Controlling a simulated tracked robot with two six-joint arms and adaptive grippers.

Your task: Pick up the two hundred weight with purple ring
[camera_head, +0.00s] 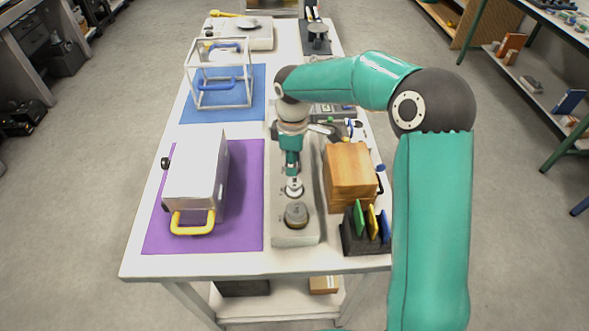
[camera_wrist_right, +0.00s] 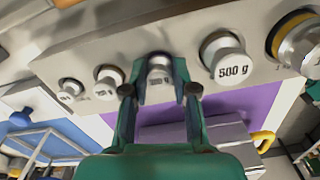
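My right gripper (camera_head: 291,168) points down over a long grey weight block (camera_head: 280,235) on the table. In the right wrist view its two fingers (camera_wrist_right: 160,82) stand on either side of a pale weight (camera_wrist_right: 159,68) with a dark label I cannot read. Whether the fingers press on it is unclear. No purple ring shows on it. A weight marked 500 g (camera_wrist_right: 225,58) stands to its right, then a larger one with a yellow ring (camera_wrist_right: 298,42). Smaller weights (camera_wrist_right: 107,82) stand to its left. My left gripper is out of view.
A white box with a yellow handle (camera_head: 192,221) lies on a purple mat (camera_head: 246,205) left of the block. A wooden box (camera_head: 350,172) and a dark holder with coloured plates (camera_head: 352,238) stand close on the right.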

